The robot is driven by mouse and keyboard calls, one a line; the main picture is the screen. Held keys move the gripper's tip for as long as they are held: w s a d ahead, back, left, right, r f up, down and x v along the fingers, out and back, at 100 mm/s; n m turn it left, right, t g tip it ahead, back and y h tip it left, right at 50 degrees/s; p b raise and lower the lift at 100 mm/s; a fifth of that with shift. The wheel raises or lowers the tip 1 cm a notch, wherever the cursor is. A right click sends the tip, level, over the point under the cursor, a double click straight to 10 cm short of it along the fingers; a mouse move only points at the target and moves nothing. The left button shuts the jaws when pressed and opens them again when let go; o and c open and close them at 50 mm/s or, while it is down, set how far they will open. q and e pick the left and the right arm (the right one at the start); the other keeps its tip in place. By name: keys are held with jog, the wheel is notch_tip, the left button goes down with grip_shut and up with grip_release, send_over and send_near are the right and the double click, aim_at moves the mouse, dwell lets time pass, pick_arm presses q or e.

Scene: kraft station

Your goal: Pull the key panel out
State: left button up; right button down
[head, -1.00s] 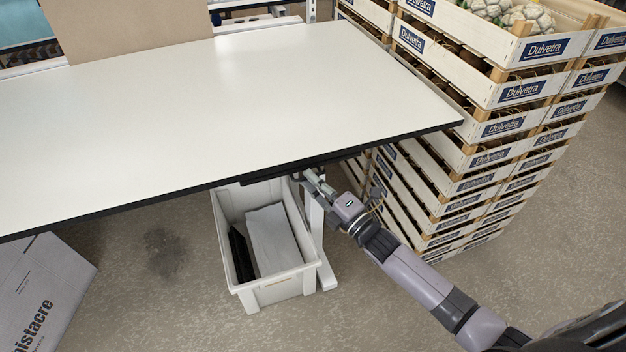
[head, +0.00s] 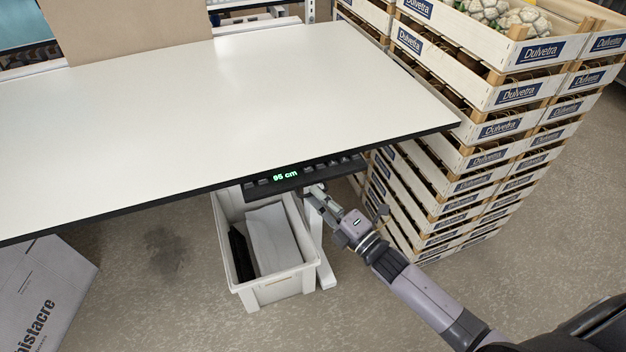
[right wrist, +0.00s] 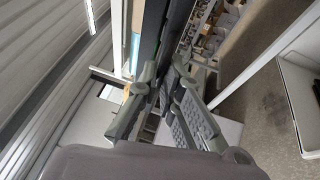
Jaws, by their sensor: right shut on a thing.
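The key panel (head: 305,173) is a black strip under the front edge of the white table (head: 220,100). It sticks out past the edge, and its buttons and a green display reading 95 cm face up. My right gripper (head: 314,190) is at the panel's front, below the table edge, shut on the panel. In the right wrist view, my right gripper's fingers (right wrist: 160,85) close on the dark strip of the panel (right wrist: 150,38). My left gripper is not in view.
A white bin (head: 265,285) with dark and pale items stands under the table, beside a white table leg (head: 317,235). Stacked wooden crates (head: 440,190) stand close on the right. A cardboard box (head: 40,295) lies at lower left. Floor in front is clear.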

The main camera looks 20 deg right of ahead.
jog(key=s, duration=0.3)
jog(key=shift+s+p, duration=0.3)
jog(key=shift+s, duration=0.1)
jog(key=c, duration=1.8)
grip_release()
jog(key=shift+o, duration=0.2)
jog(key=shift+d, duration=0.1)
jog(key=v, duration=1.2)
